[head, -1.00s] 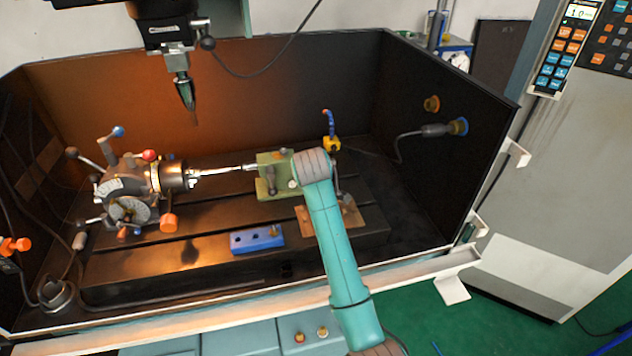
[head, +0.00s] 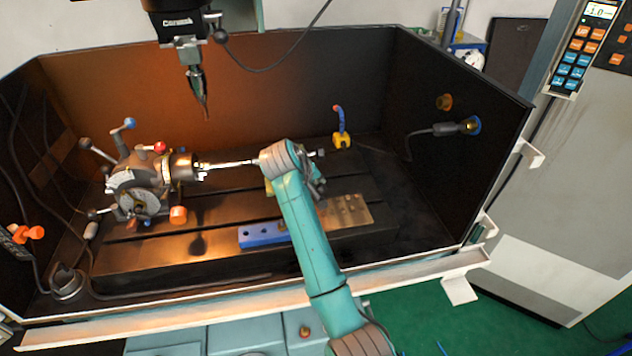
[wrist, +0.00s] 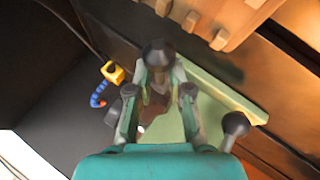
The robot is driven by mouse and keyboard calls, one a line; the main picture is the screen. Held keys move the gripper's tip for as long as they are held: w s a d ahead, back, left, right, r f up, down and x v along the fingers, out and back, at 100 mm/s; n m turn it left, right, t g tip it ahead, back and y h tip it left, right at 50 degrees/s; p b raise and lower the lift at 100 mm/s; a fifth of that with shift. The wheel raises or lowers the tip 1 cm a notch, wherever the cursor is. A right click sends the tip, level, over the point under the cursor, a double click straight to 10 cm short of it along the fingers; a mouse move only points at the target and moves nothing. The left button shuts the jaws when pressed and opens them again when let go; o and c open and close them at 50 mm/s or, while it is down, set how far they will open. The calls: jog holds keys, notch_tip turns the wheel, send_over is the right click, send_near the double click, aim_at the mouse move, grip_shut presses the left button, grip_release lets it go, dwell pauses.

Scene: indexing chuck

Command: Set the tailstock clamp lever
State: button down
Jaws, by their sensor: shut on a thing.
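The green tailstock shows in the wrist view (wrist: 205,100) beneath my gripper; in the head view my arm hides most of it. My gripper (wrist: 159,72) is shut on a dark ball-ended lever (wrist: 158,54), which I take to be the clamp lever. In the head view my gripper (head: 316,180) is partly hidden behind my arm. How far the lever is turned cannot be told.
The indexing chuck (head: 140,188) stands at the left of the bed, with a thin shiny rod (head: 228,164) reaching toward the tailstock. A blue block with holes (head: 262,236) and a tan plate (head: 345,212) lie in front. A spindle tool (head: 198,88) hangs above.

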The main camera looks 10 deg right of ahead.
jog(key=shift+s+a+f, duration=0.1)
jog(key=shift+s+f, duration=0.15)
jog(key=shift+f, duration=0.15)
jog(key=c, duration=1)
grip_release()
jog(key=shift+r, duration=0.2)
jog(key=shift+s+a+r, duration=0.15)
jog(key=shift+a+r, duration=0.1)
jog(key=shift+r, duration=0.25)
jog(key=v, duration=1)
jog(key=shift+s+a+r, duration=0.2)
jog(key=shift+s+r, duration=0.05)
jog(key=shift+s, duration=0.05)
